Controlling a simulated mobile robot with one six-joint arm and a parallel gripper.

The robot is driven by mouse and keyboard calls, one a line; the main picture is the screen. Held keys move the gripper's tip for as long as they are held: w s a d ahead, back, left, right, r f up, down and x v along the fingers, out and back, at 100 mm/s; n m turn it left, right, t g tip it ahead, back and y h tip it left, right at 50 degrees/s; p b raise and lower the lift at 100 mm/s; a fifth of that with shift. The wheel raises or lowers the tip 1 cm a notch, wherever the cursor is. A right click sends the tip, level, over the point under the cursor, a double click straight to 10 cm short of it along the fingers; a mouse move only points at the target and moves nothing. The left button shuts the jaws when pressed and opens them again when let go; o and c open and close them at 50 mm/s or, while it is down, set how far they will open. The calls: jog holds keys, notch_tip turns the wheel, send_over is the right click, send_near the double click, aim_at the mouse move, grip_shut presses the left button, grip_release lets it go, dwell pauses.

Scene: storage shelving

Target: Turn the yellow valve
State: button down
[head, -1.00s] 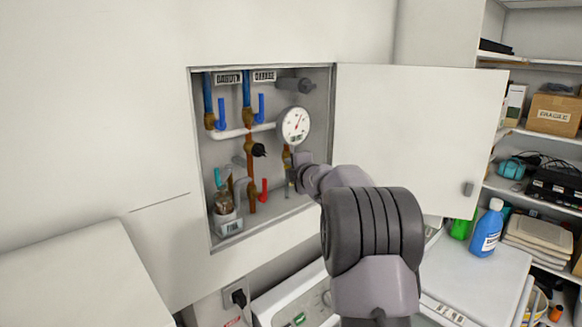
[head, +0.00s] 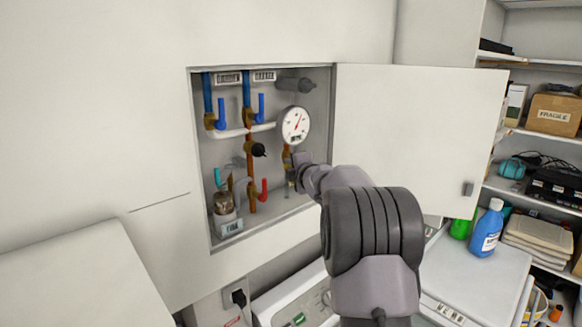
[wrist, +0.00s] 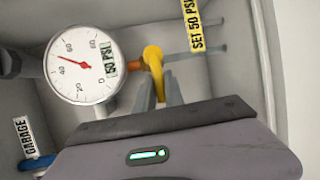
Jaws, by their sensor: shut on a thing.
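The yellow valve (wrist: 153,58) shows in the wrist view as a curved yellow handle on a brass fitting, just right of the round white gauge (wrist: 82,65). My gripper (wrist: 158,92) is shut on the valve handle, one finger on each side of its lower part. In the head view my gripper (head: 293,172) reaches into the wall cabinet below the gauge (head: 294,125), and my wrist mostly hides the valve. A yellow label (wrist: 194,25) reads "SET 50 PSI".
The open cabinet (head: 205,243) also holds blue valve handles (head: 221,118), a black knob (head: 259,150) and a red handle (head: 264,190). Its white door (head: 420,135) stands open to the right, close to my arm. A blue bottle (head: 487,230) stands farther right.

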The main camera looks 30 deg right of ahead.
jog(key=d+f+n+t+y+b, duration=0.2)
jog(key=d+f+n+t+b, duration=0.2)
jog(key=n+b, duration=1.5)
jog(key=shift+w+f+t+y+b, duration=0.25)
jog(key=shift+t+b, duration=1.25)
jog(key=shift+b, duration=3.95)
jog(key=shift+d+r+n+y, duration=0.15)
jog(key=shift+n+y, duration=0.1)
jog(key=shift+n, duration=0.15)
jog(key=c, duration=1.4)
grip_release()
jog(key=shift+w, duration=0.15)
jog(key=shift+c, duration=0.2)
